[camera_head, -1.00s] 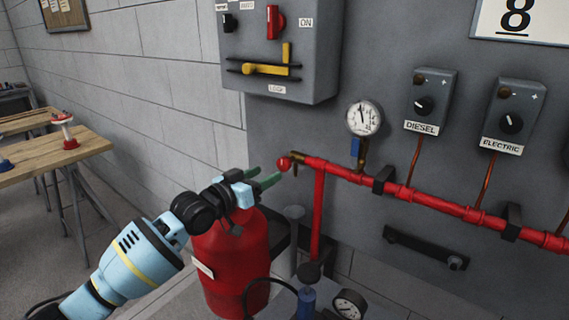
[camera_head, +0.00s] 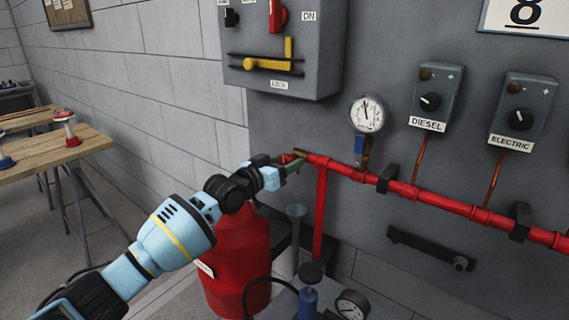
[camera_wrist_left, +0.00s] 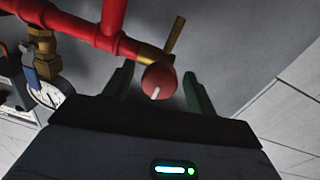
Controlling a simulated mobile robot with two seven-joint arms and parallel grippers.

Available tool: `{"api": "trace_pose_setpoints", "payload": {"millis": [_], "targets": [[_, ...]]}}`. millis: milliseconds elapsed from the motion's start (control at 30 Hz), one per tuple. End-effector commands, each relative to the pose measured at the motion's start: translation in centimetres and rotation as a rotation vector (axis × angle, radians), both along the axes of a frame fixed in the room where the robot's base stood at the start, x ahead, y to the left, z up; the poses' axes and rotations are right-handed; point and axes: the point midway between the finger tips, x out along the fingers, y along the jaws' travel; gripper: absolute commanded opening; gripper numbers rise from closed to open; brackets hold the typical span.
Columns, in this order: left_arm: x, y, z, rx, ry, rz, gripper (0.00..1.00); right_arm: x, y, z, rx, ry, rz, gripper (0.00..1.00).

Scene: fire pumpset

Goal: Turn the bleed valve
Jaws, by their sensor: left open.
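The bleed valve has a round red knob (camera_wrist_left: 158,80) with a white mark, on a brass fitting at the left end of the red pipe (camera_head: 440,201). In the head view the knob (camera_head: 287,158) is partly hidden by my gripper. My left gripper (camera_head: 291,164) is open, with its green fingers on either side of the knob. The wrist view shows the fingers (camera_wrist_left: 157,88) apart, with a gap between each finger and the knob. A brass outlet (camera_wrist_left: 175,36) sticks out beside the knob. My right gripper is not in view.
A pressure gauge (camera_head: 368,114) with a blue-handled valve (camera_head: 359,146) stands right of the knob. A grey control box (camera_head: 283,50) hangs above. A red cylinder (camera_head: 236,257) stands below my left gripper. A wooden workbench (camera_head: 62,150) is at the left.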

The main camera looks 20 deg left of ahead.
Motion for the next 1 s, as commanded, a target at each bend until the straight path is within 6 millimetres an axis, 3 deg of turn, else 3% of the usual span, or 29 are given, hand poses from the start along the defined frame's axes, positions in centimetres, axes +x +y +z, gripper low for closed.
{"api": "trace_pose_setpoints", "payload": {"millis": [67,400,733,1000], "targets": [[-0.02,-0.01,0.0,0.0,0.0,0.0,0.57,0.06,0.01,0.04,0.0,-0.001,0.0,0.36],[-0.04,-0.01,-0.02,0.0,0.0,0.0,0.14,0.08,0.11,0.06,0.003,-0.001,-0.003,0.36],[-0.07,-0.1,-0.11,-0.046,0.018,-0.002,0.13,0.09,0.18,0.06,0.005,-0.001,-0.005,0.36],[-0.07,-0.13,-0.13,-0.208,0.077,-0.002,0.13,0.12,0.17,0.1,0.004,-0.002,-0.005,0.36]]}}
